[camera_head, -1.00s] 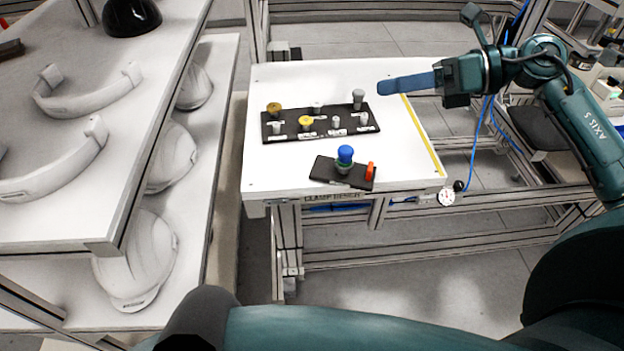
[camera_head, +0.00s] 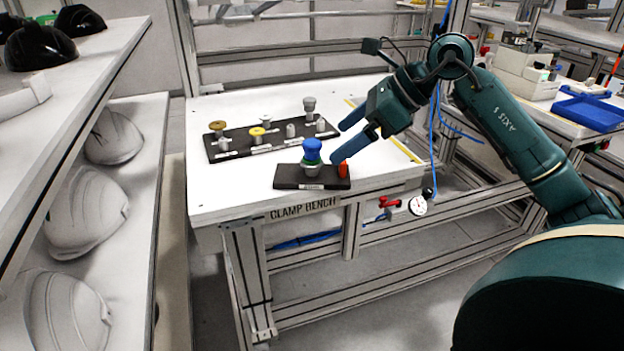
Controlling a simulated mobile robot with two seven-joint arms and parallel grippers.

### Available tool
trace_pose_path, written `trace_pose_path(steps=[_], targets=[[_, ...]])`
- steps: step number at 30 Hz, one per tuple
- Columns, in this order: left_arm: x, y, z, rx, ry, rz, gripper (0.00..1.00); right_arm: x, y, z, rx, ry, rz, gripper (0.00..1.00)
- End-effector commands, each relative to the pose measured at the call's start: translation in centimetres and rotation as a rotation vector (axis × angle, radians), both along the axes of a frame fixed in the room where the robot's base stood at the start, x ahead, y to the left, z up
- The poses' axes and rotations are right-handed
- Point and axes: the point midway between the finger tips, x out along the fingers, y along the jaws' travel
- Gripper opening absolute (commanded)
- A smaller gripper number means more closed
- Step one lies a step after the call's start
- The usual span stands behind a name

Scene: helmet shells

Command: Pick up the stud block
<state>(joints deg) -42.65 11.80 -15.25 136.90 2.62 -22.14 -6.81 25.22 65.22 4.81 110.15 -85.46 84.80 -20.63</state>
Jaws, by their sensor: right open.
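A small dark block (camera_head: 312,184) lies near the front edge of the white bench. It carries a blue-topped post (camera_head: 312,151) and a short red peg (camera_head: 343,170); its label is too small to read. A longer dark board (camera_head: 270,139) behind it holds several grey and yellow-topped studs. I cannot tell for sure which one is the stud block. My right gripper (camera_head: 341,140) is open with blue fingers, reaching in from the right. Its lower fingertip is close to the blue-topped post and the red peg; contact cannot be told. My left gripper is out of view.
The clamp bench (camera_head: 230,196) has free white surface around the blocks and a yellow strip on its right. A gauge (camera_head: 418,206) and red valve hang at its front. A shelf (camera_head: 135,60) with helmet shells stands at the left.

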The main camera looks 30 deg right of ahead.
Motion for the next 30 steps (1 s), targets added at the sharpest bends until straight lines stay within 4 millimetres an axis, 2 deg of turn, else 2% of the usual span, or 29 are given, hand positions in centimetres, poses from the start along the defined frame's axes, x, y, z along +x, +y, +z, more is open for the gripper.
trace_pose_path(steps=[4, 11, 21, 30], targets=[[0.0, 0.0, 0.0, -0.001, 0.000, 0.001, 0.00, 1.3, 1.5, -1.9, 0.006, -0.001, 0.002, 0.92], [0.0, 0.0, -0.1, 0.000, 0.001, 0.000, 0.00, 2.2, 2.4, -3.3, 0.003, -0.001, 0.001, 0.92], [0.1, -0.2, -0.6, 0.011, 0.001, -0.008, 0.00, 4.2, 4.2, -6.9, 0.007, 0.000, 0.000, 0.92], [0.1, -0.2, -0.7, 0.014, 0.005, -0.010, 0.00, 4.4, 4.5, -7.3, 0.002, 0.000, 0.000, 0.92]])
